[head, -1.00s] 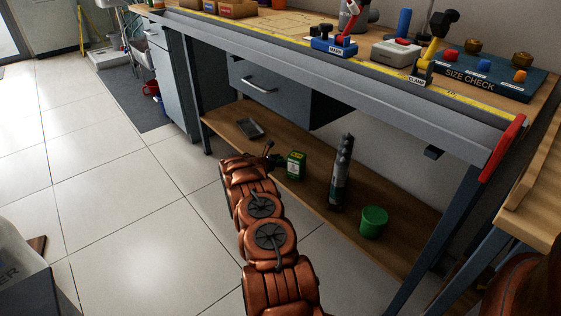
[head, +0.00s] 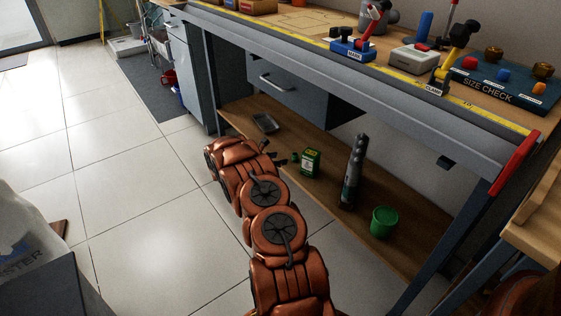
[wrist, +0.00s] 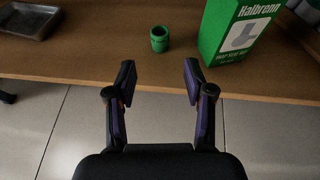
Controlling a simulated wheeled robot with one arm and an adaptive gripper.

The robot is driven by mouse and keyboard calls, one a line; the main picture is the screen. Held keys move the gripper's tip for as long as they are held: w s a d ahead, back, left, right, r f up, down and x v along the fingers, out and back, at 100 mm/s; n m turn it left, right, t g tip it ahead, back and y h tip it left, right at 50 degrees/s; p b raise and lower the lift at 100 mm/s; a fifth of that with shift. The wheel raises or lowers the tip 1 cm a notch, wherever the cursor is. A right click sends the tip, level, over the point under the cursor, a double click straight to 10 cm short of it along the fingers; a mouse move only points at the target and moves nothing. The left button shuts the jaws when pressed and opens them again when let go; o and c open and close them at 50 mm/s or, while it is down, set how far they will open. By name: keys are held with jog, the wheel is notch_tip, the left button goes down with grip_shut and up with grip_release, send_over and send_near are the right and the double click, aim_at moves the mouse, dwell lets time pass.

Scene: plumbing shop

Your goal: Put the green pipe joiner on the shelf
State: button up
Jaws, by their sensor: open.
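The green pipe joiner (wrist: 159,38), a short ring-like cylinder, stands upright on the wooden lower shelf (wrist: 95,60) of the workbench, near its front edge. In the head view the joiner (head: 294,157) is a small green spot just beyond my gripper (head: 281,160). In the wrist view my gripper (wrist: 156,82) is open and empty. Its two fingers point at the shelf edge, with the joiner ahead between their lines and apart from both. The shelf also shows in the head view (head: 335,212).
A green and white box (wrist: 236,28) stands right of the joiner, near the right finger. A grey tray (wrist: 28,20) lies to its left. A dark bottle (head: 352,175) and green tub (head: 383,221) stand farther right. The bench top (head: 300,22) overhangs the shelf.

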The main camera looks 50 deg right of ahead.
jog(key=s+a+r+m+g+y, duration=0.2)
jog(key=s+a+r+m, duration=0.35)
jog(key=a+r, duration=0.45)
jog(key=s+a+r+m+g+y, duration=0.15)
jog(key=s+a+r+m, duration=0.35)
jog(key=a+r, duration=0.6)
jog(key=s+a+r+m+y, duration=0.1)
jog(key=s+a+m+y, duration=0.1)
jog(key=s+a, duration=0.7)
jog(key=s+a+r+m+t+y, duration=0.1)
jog(key=s+a+y, duration=0.3)
jog(key=s+a, duration=0.4)
jog(key=s+a+r+m+y, duration=0.2)
jog(key=s+a, duration=0.7)
jog(key=a, duration=1)
jog(key=shift+s+a+r+m+y, duration=0.15)
jog(key=shift+s+r+m+y, duration=0.25)
jog(key=shift+y, duration=0.65)
jog(key=shift+w+t, duration=0.1)
jog(key=shift+t, duration=0.15)
